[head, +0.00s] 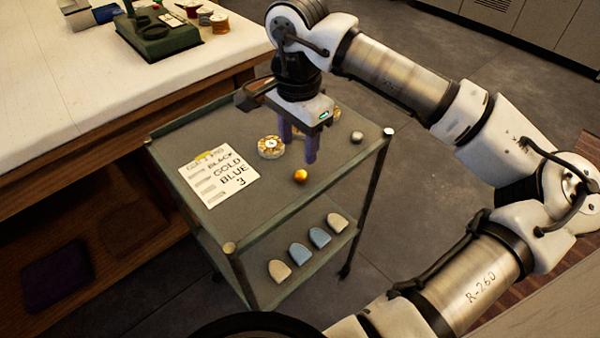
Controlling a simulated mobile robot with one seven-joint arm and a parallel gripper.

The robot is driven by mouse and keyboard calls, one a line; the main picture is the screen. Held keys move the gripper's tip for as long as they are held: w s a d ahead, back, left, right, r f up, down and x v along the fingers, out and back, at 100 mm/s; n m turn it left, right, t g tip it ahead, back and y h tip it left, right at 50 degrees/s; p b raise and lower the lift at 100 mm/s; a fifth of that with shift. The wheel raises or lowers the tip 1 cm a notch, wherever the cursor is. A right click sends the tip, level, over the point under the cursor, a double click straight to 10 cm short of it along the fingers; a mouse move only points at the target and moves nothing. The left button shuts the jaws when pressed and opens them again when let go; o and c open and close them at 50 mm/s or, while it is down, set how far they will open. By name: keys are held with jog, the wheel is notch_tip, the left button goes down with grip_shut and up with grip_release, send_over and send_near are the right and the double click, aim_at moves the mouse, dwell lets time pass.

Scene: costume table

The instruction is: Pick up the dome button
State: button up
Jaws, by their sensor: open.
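A shiny gold dome-shaped button (300,176) lies on the grey top of a small cart (300,205). A smaller silvery dome-like piece (357,137) lies near the cart's right corner. I cannot tell which of the two is the task's dome button. My gripper (298,152) points down over the cart top with its two purple fingers apart and nothing seen between them. The gold button is just in front of the fingers, apart from them in the picture. The silvery piece is to their right.
A round patterned container (271,147) stands left of my fingers; another gold-toned item is partly hidden behind them. A handwritten card (219,177) lies at left. Several rounded blue and beige pieces (299,253) lie on the lower shelf. A large table (60,100) stands at left.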

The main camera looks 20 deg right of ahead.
aim_at(301, 173)
jog(key=f, duration=0.4)
jog(key=f+p, duration=0.1)
jog(key=f, duration=0.2)
jog(key=shift+s+d+f, duration=0.1)
jog(key=shift+s+d, duration=0.05)
jog(key=shift+s, duration=0.1)
jog(key=shift+c, duration=0.4)
jog(key=c, duration=1)
